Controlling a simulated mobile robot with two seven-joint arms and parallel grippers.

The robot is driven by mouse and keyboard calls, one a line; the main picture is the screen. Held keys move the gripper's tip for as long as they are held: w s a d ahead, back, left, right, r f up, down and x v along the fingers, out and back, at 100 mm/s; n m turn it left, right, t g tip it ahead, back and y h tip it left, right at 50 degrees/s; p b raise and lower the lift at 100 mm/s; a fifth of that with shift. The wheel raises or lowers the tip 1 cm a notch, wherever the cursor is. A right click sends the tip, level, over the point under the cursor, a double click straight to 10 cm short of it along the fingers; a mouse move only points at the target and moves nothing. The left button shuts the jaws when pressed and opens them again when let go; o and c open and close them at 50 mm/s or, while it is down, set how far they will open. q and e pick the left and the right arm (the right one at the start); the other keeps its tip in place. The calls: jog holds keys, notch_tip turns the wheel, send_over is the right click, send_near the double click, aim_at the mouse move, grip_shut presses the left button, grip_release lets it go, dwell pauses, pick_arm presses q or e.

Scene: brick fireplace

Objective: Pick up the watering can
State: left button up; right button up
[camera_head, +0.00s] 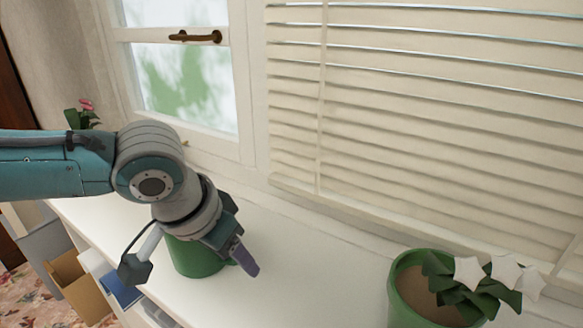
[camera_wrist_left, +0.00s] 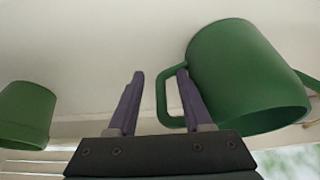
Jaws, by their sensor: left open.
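The green watering can (camera_head: 190,258) stands on the white shelf top in the head view, partly hidden behind my left wrist and gripper. In the left wrist view the can (camera_wrist_left: 245,75) is at the right, with its loop handle (camera_wrist_left: 163,95) facing my left gripper (camera_wrist_left: 160,85). The gripper is open. The handle's outer bar appears between the two purple fingers, and the right finger overlaps the handle opening. I cannot tell if a finger touches it. In the head view only one purple fingertip of the left gripper (camera_head: 245,260) shows clearly. My right gripper is not in view.
A green pot (camera_head: 400,290) with white star flowers stands at the right of the white shelf top (camera_head: 310,262). A window (camera_head: 185,75) and blinds (camera_head: 420,110) rise behind. Boxes (camera_head: 78,285) sit below at left. The shelf between can and pot is clear.

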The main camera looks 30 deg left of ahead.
pick_arm(q)
jog(key=shift+w+f, duration=0.15)
jog(key=shift+f, duration=0.25)
jog(key=shift+c, duration=0.2)
grip_shut()
jog(key=shift+r, duration=0.1)
dwell(0.9)
